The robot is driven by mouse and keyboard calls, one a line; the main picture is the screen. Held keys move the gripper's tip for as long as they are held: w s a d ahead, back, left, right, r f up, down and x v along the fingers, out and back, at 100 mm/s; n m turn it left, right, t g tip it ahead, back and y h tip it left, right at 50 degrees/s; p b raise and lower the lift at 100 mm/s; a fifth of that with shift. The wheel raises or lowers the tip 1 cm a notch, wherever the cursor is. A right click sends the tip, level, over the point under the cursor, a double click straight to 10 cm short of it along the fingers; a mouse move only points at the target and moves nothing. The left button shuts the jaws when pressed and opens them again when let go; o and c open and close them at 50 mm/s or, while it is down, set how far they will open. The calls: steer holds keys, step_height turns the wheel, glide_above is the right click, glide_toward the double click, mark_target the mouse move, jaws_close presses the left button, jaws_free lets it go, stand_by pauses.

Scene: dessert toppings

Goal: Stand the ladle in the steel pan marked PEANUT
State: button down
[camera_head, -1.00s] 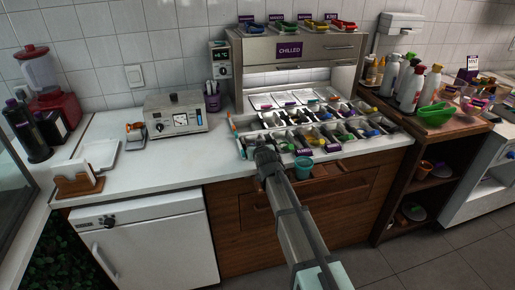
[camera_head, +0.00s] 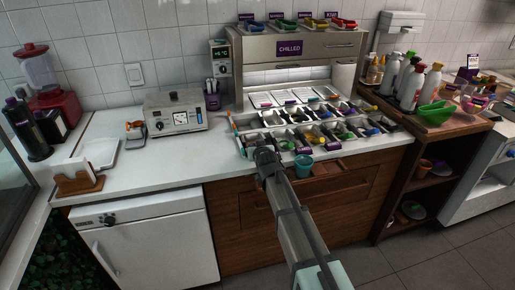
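My gripper (camera_head: 264,152) is at the front left of the topping station, in front of the rows of pans. The arm hides its fingers, so I cannot tell whether it is open or shut or holds anything. Steel pans (camera_head: 300,136) stand in rows in the counter, with dark, green, yellow and blue contents or handles showing. Their labels are too small to read, so I cannot tell which is marked PEANUT. I cannot pick out the ladle with certainty among the small items.
A teal cup (camera_head: 304,166) is at the counter's front edge, right of my gripper. A steel cabinet marked CHILLED (camera_head: 290,48) rises behind the pans, with coloured trays on top. Bottles (camera_head: 411,88) and a green bowl (camera_head: 435,115) stand to the right. The left white counter (camera_head: 180,160) has free room.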

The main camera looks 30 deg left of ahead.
steer(key=shift+c, duration=1.6)
jaws_free()
steer(key=shift+r, duration=0.1)
steer(key=shift+r, duration=3.9)
